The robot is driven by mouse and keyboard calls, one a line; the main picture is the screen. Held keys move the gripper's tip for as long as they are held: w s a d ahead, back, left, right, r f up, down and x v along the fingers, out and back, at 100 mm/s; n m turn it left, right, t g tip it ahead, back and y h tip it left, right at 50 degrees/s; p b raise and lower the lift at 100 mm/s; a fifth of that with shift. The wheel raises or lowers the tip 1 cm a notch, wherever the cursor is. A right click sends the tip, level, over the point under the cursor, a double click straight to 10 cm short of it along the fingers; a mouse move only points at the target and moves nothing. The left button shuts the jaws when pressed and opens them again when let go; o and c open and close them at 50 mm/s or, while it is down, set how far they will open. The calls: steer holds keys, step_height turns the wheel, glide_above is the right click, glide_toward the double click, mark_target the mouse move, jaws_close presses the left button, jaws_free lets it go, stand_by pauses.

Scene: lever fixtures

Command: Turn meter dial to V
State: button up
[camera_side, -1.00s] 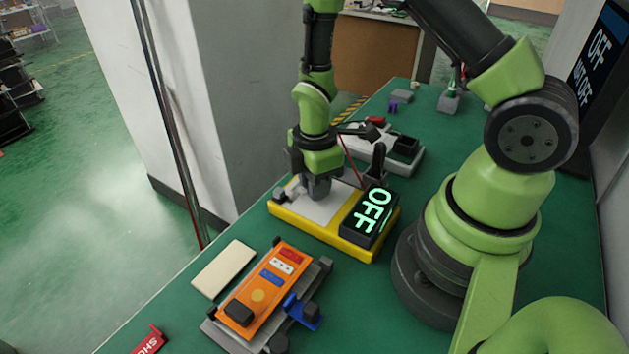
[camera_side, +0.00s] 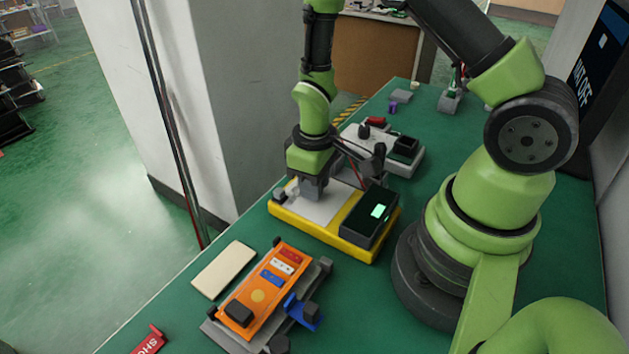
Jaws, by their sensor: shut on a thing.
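The yellow meter (camera_side: 336,241) lies on the green bench with a pale face plate (camera_side: 314,210). Its black display (camera_side: 370,216) shows a small lit green block and no readable word. My gripper (camera_side: 313,188) points down over the face plate and is shut on the meter's dial, which the gripper mostly hides. I cannot tell the dial's pointing direction. A small grey knob (camera_side: 280,194) is at the meter's left corner.
An orange fixture (camera_side: 262,289) with coloured labels and a blue lever (camera_side: 303,312) stands in front, beside a beige plate (camera_side: 224,269). A white fixture (camera_side: 385,146) is behind the meter. A dark wall screen (camera_side: 597,80) is at right.

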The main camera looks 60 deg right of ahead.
steer(key=shift+m, duration=2.3)
steer(key=o, duration=0.9)
step_height(320, 180, up, 10)
steer(key=shift+r, duration=0.1)
